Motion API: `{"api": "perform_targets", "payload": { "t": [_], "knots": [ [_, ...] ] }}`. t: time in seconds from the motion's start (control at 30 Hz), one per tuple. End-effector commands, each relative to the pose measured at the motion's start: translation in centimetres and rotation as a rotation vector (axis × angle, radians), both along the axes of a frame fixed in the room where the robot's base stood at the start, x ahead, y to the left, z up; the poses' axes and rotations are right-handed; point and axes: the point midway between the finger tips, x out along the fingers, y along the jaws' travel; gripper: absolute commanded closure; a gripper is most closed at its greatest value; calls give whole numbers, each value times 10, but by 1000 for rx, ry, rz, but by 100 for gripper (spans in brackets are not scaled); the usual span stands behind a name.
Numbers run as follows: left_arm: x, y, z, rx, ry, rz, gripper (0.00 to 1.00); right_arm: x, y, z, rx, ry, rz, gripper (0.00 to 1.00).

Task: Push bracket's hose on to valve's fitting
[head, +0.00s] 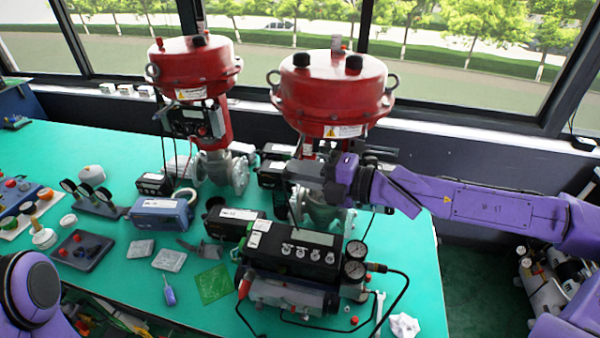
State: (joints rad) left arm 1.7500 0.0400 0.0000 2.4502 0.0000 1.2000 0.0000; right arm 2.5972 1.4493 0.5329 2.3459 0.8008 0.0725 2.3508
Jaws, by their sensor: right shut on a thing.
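Two valves with red domed actuators stand on the green table, a nearer one (332,95) in the middle and a farther one (195,70) to its left. My right gripper (292,172) reaches in from the right, in front of the nearer valve's stem. It is shut on what looks like a thin dark hose (296,212), mostly hidden by the fingers. The bracket and the fitting cannot be made out behind my gripper and wrist, so I cannot tell whether hose and fitting touch. My left gripper is outside the picture.
A black calibrator box (290,250) with gauges (355,260) and black hoses stands in front of the nearer valve. Blue (160,213) and black instrument boxes (232,222) lie left of it. Small parts, a green board (214,283) and a screwdriver (169,292) lie in front.

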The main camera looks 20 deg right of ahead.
Motion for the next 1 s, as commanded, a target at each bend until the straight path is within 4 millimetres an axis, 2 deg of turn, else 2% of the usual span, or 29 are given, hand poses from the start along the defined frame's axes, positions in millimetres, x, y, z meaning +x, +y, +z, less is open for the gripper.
{"api": "perform_targets", "payload": {
  "t": [1.0],
  "knots": [
    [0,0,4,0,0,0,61,-1,-2,0,0,-2,3,100]
  ]
}}
